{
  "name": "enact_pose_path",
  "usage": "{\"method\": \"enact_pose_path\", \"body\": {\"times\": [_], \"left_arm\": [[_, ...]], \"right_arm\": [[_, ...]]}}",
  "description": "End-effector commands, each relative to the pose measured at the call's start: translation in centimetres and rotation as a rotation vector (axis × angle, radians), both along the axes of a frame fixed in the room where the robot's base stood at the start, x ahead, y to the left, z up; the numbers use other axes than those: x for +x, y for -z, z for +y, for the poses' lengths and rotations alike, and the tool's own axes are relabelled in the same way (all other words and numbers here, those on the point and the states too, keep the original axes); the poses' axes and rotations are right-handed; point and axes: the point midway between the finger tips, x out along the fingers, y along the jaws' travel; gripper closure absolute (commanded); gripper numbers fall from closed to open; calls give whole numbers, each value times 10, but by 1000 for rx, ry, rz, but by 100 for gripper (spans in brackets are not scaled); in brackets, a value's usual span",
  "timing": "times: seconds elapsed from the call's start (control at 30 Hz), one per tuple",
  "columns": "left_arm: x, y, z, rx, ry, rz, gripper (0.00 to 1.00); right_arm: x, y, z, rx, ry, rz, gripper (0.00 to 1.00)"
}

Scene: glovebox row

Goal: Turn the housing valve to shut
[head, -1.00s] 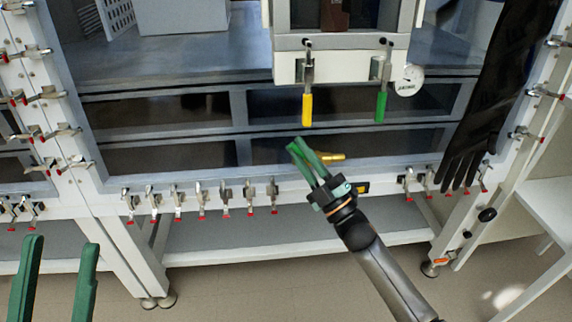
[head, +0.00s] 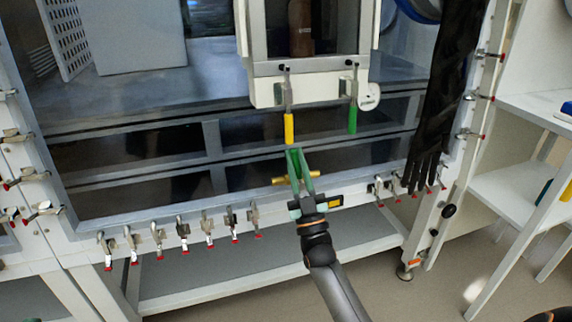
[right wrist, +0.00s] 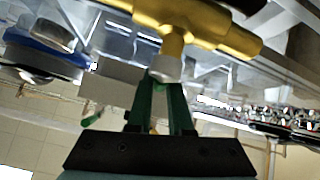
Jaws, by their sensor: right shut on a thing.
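The brass valve (head: 279,181) sits at the front frame of the glovebox, partly hidden behind my right gripper (head: 297,155). The right gripper's green fingers point up and away across it in the head view. In the right wrist view, the brass tee-shaped valve body (right wrist: 195,22) fills the top. A pale grey stub (right wrist: 166,69) below it sits between the tips of my right gripper (right wrist: 164,78), which is shut on it. The valve's handle position cannot be told. My left gripper is not in view.
A yellow handle (head: 289,128) and a green handle (head: 352,119) hang just above. A round gauge (head: 369,97) is beside them. A black glove (head: 440,110) hangs at the right. Several red-tipped clamps (head: 182,233) line the lower frame. White shelves (head: 525,185) stand at the right.

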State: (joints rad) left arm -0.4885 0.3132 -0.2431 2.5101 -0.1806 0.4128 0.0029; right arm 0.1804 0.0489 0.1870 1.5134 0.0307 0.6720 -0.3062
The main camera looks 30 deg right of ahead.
Motion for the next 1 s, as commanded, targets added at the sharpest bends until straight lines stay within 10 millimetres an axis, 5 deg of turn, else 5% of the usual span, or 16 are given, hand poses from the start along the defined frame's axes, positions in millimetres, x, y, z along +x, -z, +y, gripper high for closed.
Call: {"method": "enact_pose_path", "body": {"times": [0.33,0.93,0.97,1.0], "left_arm": [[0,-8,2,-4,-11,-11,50],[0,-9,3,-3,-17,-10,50],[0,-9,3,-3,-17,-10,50],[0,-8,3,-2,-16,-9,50]], "right_arm": [[-2,-2,-10,155,18,-37,100],[-3,-1,-13,189,22,-45,100],[-3,-1,-13,189,22,-45,78],[-3,-1,-13,189,22,-45,74]]}}
